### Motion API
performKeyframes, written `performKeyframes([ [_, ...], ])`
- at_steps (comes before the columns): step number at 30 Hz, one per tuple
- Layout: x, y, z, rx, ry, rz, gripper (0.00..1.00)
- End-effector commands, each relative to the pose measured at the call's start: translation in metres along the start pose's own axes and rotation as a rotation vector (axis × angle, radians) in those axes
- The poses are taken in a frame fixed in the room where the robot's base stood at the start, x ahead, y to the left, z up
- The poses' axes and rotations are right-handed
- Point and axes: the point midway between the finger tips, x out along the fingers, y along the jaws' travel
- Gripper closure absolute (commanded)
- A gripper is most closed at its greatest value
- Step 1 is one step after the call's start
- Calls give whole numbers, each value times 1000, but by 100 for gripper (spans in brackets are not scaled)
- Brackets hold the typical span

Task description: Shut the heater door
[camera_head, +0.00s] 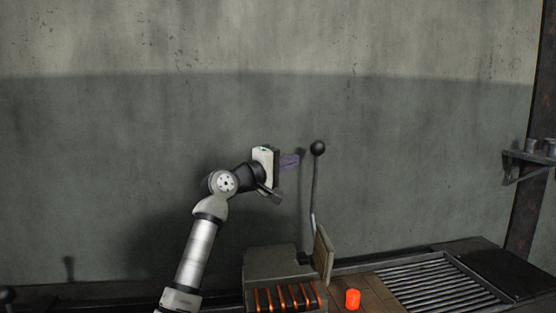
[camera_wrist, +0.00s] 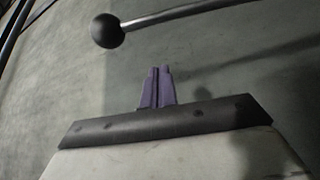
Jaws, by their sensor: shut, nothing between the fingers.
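The heater (camera_head: 283,262) is a grey box at the bottom centre of the head view, with glowing orange coils in its front. Its door (camera_head: 323,254), a beige panel, stands open at the heater's right side. A lever with a black ball knob (camera_head: 318,148) rises behind the door; the knob also shows in the wrist view (camera_wrist: 108,30). My gripper (camera_head: 298,160) is above the heater, its purple fingers pointing right towards the lever's upper part, seemingly apart from it. The fingers (camera_wrist: 158,72) are shut and empty in the wrist view.
A glowing orange cylinder (camera_head: 353,299) stands on the bench right of the heater. A slatted metal grate (camera_head: 440,285) lies further right. A wall shelf (camera_head: 524,157) with small containers is at the far right. The space around my gripper, before the grey wall, looks mostly clear.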

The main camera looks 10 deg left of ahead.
Motion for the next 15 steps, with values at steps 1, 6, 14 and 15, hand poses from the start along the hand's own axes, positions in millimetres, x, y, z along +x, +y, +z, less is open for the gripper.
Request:
performKeyframes([
  [1, 12, 4, 1, -1, -4, 0, 100],
  [6, 30, 1, 4, 1, 0, 0, 100],
  [14, 21, 0, 29, 1, -1, -1, 100],
  [15, 20, 0, 31, 0, 0, -1, 100],
])
